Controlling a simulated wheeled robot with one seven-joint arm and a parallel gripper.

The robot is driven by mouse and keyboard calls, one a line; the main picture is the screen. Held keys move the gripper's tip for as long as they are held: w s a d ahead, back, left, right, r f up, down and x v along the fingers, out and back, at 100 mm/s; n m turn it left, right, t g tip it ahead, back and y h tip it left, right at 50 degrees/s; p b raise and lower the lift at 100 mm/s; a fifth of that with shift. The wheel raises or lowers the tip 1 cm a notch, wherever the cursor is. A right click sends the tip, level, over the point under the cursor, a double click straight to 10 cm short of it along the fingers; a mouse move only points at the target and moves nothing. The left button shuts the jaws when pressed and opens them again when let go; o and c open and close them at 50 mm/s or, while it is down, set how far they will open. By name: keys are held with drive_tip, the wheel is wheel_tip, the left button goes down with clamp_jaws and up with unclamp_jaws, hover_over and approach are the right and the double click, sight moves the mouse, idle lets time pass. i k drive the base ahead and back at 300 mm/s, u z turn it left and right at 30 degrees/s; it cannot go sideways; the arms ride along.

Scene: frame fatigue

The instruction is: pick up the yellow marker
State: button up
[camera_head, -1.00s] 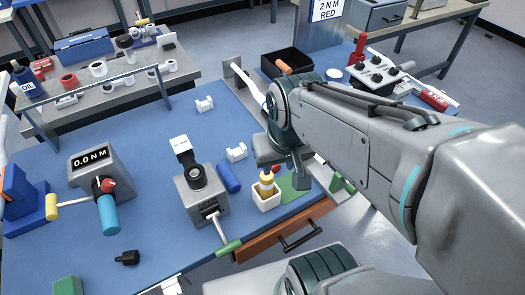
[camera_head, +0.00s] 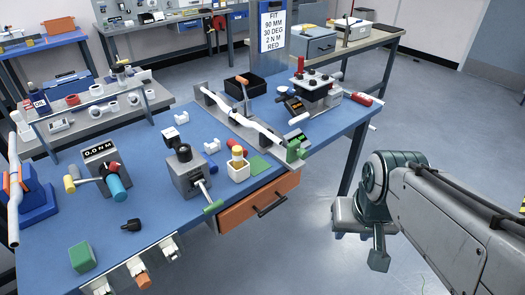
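A yellow cylinder (camera_head: 238,154), which looks like the yellow marker, stands upright in a small white cup (camera_head: 238,173) near the front edge of the blue bench. A bit of red shows at the cup's rim behind it. My gripper (camera_head: 378,262) is at the lower right, off the bench and over the floor, well to the right of the cup. It points down and appears to hold nothing. Its fingers are seen edge-on, so their opening cannot be judged.
A grey device with a green-tipped lever (camera_head: 213,207) stands left of the cup. A green pad (camera_head: 259,165) lies right of it. A clamped white rod (camera_head: 245,118) runs behind. An orange drawer (camera_head: 258,201) is below. The floor on the right is clear.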

sight(237, 153)
drive_tip(key=u, duration=0.7)
drive_tip(key=i, duration=0.85)
drive_tip(key=u, duration=0.7)
